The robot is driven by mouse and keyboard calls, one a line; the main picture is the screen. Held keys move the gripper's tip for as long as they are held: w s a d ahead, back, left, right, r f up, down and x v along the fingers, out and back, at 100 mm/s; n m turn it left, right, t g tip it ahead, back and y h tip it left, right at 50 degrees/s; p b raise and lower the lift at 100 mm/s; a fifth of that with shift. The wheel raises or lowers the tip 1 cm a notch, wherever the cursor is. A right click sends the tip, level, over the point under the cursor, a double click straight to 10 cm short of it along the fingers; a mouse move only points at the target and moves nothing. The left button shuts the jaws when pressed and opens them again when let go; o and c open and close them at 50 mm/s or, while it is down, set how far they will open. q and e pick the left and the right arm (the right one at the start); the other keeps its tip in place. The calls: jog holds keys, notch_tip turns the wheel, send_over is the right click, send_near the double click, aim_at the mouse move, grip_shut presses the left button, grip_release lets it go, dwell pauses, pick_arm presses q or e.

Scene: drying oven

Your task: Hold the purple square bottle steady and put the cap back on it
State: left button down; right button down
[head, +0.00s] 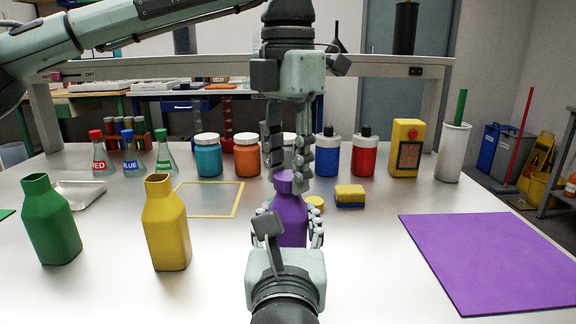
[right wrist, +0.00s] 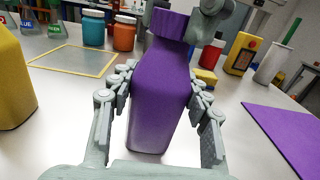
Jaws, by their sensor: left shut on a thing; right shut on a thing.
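The purple square bottle (head: 291,222) stands upright at the middle of the table, and it fills the centre of the right wrist view (right wrist: 158,100). My right gripper (head: 289,234) is shut on its body from the near side, one finger on each side. The purple cap (head: 284,183) is at the top of the bottle neck, in line with it; the right wrist view shows its ribbed side (right wrist: 168,24). My left gripper (head: 288,172) points straight down from above and is shut on the cap. Whether the cap is fully seated or threaded I cannot tell.
A yellow bottle (head: 166,226) and a green bottle (head: 50,222) stand at the left. Jars, flasks and a yellow device (head: 405,148) line the back. A yellow-and-blue sponge (head: 350,196) lies just right of the bottle. The purple mat (head: 492,262) at the right is empty.

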pick_arm(q)
jog(key=m, duration=1.3)
jog(key=c, duration=1)
grip_release()
notch_tip(320, 180, up, 12)
pick_arm(e)
jog(key=c, duration=0.6)
grip_release()
jog(key=shift+c, duration=0.2)
